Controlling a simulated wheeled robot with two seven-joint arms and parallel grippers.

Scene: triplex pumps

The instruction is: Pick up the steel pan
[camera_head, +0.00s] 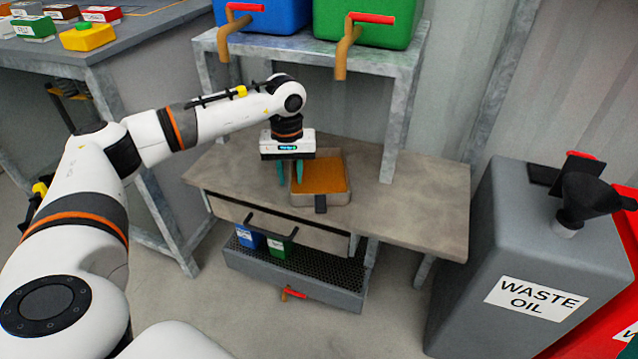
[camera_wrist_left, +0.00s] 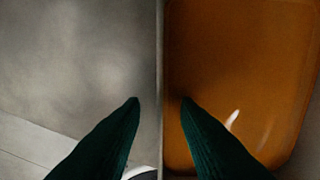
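The steel pan (camera_head: 320,199) sits on the workbench (camera_head: 412,190), with orange-brown contents inside and a dark handle at its front. My left gripper (camera_head: 290,176) points down at the pan's left edge. Its two green fingers are apart, one on the outer side of the pan's left wall and one on the inner side. In the left wrist view, the pan's wall (camera_wrist_left: 161,60) runs between the two spread fingertips (camera_wrist_left: 160,102). I cannot tell whether either finger touches the wall. My right gripper is not in view.
A shelf (camera_head: 300,52) with blue and green containers with red-handled taps stands above the bench. A drawer (camera_head: 280,222) and a perforated tray (camera_head: 320,272) are below. A grey waste oil container (camera_head: 500,250) with a black funnel stands at right. The bench's right side is clear.

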